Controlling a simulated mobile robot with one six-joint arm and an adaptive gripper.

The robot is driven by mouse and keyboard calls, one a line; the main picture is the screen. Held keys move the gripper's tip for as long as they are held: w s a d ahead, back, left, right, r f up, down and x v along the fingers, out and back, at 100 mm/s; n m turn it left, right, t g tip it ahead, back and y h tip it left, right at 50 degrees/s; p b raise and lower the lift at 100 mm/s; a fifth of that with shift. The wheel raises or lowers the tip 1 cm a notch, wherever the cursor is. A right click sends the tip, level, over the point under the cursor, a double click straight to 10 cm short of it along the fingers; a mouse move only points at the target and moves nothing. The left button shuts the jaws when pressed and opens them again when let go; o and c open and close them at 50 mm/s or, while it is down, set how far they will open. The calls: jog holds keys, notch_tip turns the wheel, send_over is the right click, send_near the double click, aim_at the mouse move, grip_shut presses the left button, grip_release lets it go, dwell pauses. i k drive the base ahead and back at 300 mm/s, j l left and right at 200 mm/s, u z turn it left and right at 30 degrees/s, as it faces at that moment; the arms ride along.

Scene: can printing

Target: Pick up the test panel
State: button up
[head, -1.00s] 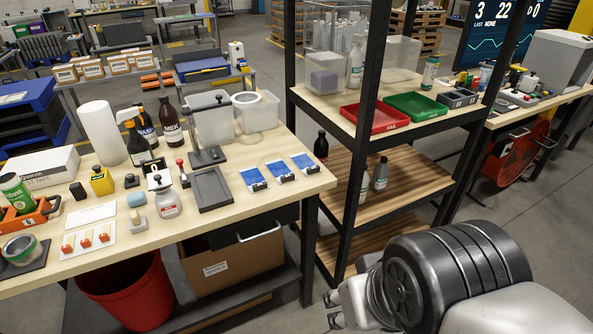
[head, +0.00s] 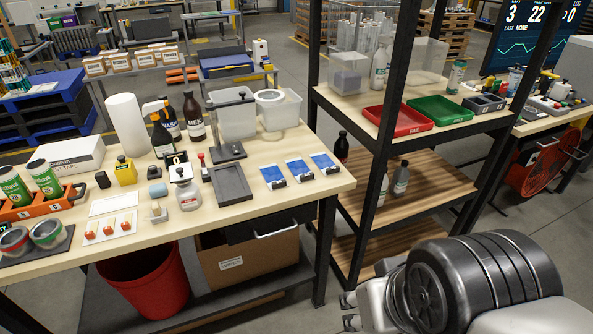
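Three flat blue-and-white panels with dark clips at their front edges lie in a row on the right part of the wooden workbench: a left panel (head: 272,175), a middle panel (head: 299,171) and a right panel (head: 325,161). I cannot tell which of them, if any, is the test panel. A plain white flat piece (head: 110,203) also lies on the bench at left. My gripper (head: 350,311) is at the lower right, in front of the shelf rack and apart from the panels. Its two fingertips stand apart, with nothing seen between them.
A dark tray (head: 231,186) lies left of the panels. Bottles, white tubs and a stamp stand behind and left of it. A black-framed rack (head: 329,228) with a red tray (head: 400,121) and a green tray (head: 440,108) stands right of the bench. A red bin (head: 145,285) is below.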

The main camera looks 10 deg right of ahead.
aim_at(272, 175)
jog(key=i+j+u, duration=0.2)
jog(key=i, duration=0.45)
jog(key=i+j+u, duration=0.1)
jog(key=i+u, duration=0.15)
jog(key=i, duration=0.4)
